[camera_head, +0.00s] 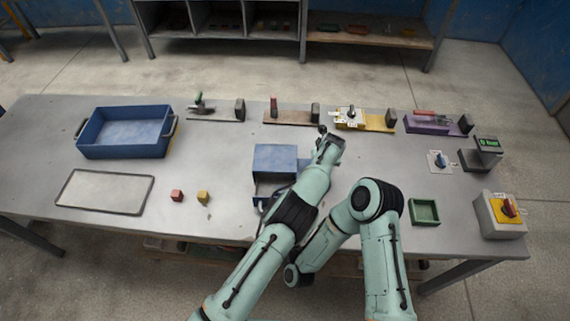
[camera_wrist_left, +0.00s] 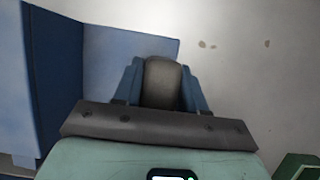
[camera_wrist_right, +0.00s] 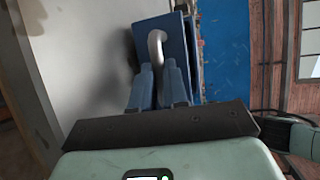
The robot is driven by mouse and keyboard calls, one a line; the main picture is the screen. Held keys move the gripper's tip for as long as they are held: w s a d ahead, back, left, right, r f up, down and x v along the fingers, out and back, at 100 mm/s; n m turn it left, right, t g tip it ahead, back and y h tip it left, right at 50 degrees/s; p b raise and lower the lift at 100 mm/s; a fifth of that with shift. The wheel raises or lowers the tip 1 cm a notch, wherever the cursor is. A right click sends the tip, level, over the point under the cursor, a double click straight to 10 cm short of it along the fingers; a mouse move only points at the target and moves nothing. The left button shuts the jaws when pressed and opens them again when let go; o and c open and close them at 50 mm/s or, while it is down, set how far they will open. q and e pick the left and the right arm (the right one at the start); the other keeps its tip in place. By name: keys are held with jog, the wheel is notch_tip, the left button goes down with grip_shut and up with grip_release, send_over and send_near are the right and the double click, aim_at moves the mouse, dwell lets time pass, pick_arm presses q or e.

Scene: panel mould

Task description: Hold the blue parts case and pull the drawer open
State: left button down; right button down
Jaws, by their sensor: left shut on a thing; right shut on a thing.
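The blue parts case (camera_head: 275,156) stands mid-table, its flat top up. It fills the left of the left wrist view (camera_wrist_left: 50,80). Its drawer (camera_head: 264,189) sticks out towards the table's front edge, partly open, with a dark inside showing. My left gripper (camera_wrist_left: 162,62) is shut on a dark grey rounded grip beside the case's blue side panel. My right gripper (camera_wrist_right: 158,72) is shut on the grey curved handle (camera_wrist_right: 155,42) on the drawer's blue front (camera_wrist_right: 177,32). In the head view my left arm hides the right fingers and part of the drawer.
A blue tray (camera_head: 124,152) and a flat grey panel (camera_head: 104,192) lie at left. Tool fixtures line the back. A green tray (camera_head: 424,212) and a switch box (camera_head: 502,215) stand at right. My arms cross closely.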

jog(key=c, duration=1.1)
grip_release()
jog(key=v, duration=0.7)
jog(key=shift+s+r, duration=0.1)
jog(key=shift+s, duration=0.1)
pick_arm(q)
jog(key=c, duration=0.6)
grip_release()
jog(key=shift+o, duration=0.2)
jog(key=shift+r, duration=0.15)
